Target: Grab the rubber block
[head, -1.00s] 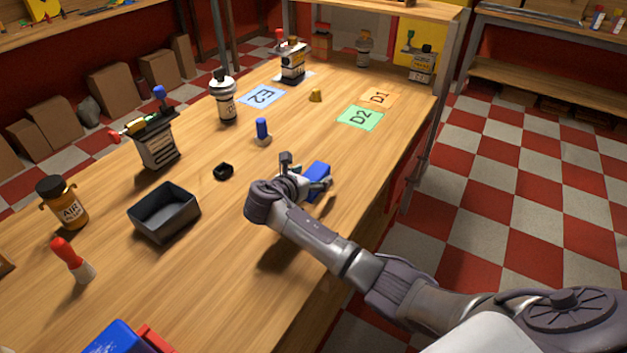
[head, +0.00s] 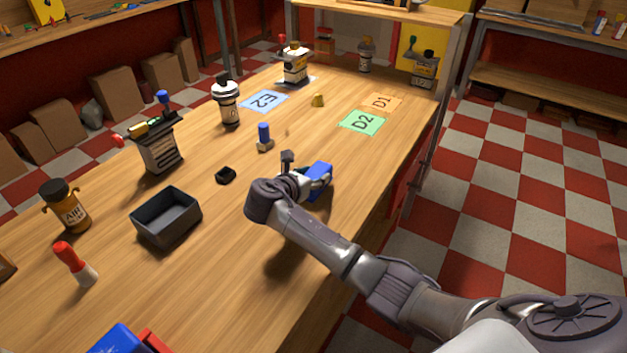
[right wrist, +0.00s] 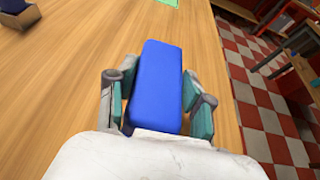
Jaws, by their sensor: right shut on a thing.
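The rubber block appears to be the blue block (head: 319,179), near the right edge of the wooden table (head: 255,305). My right gripper (head: 308,181) is shut on it. In the right wrist view the blue block (right wrist: 157,82) lies lengthwise between the two green-padded fingers of the gripper (right wrist: 158,105), its far end reaching past the fingertips. Its near end is hidden by the gripper body. It seems to be at or slightly above the table top; the exact height is unclear. My left gripper is out of view.
A blue-topped peg (head: 264,137), a small black part (head: 226,175) and an open dark bin (head: 166,218) stand left of the gripper. Bottles stand farther left.

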